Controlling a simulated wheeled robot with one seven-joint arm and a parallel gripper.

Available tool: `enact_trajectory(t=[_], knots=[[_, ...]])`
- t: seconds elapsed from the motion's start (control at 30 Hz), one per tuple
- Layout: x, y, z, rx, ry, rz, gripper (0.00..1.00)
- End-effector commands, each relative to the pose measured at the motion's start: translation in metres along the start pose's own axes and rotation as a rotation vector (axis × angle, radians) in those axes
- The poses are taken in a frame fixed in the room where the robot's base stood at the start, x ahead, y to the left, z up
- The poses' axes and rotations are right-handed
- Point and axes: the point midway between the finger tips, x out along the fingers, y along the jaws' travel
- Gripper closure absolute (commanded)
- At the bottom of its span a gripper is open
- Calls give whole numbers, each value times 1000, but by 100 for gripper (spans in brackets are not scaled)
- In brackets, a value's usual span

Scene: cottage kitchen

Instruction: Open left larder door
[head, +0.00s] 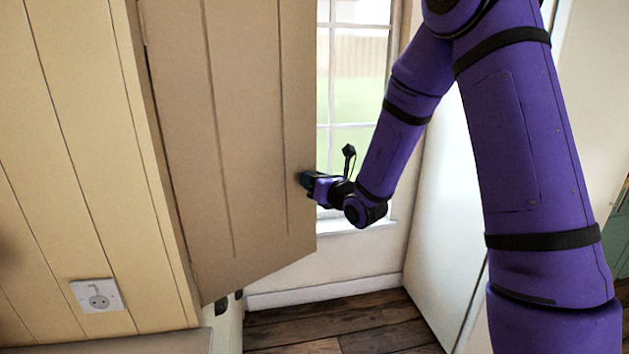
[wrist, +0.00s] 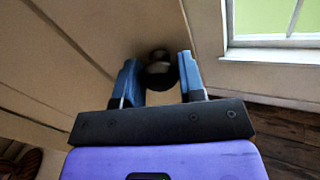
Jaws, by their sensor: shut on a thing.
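The tan, grooved larder door (head: 230,130) fills the left middle of the head view. It stands at an angle to the cream planked panel beside it, with its hinge side on the left. My gripper (head: 304,180) is at the door's right edge, about mid-height in the picture. In the wrist view the two blue fingers of my gripper (wrist: 158,65) stand either side of a dark round knob (wrist: 160,75) on the door face (wrist: 110,30), and are shut on it. In the head view the knob is hidden by my gripper.
A window (head: 350,90) is behind the door's free edge. A cream planked panel (head: 70,150) with a socket (head: 98,296) is on the left. A tall white panel (head: 440,210) stands behind my arm. Dark wooden floor (head: 340,325) shows clear below.

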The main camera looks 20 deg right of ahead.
Motion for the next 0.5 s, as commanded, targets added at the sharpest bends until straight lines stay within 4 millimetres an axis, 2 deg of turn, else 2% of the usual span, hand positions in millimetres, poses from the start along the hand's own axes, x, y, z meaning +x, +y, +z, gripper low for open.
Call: enact_trajectory(t=[0.03, 0.1, 0.13, 0.4, 0.5], knots=[[0, -1, 0, -1, 0, -1, 59], [0, -1, 0, 0, 0, -1, 43], [0, -1, 0, 0, 0, -1, 38], [-1, 0, 0, 0, 0, -1, 38], [-7, -1, 0, 0, 0, -1, 38]])
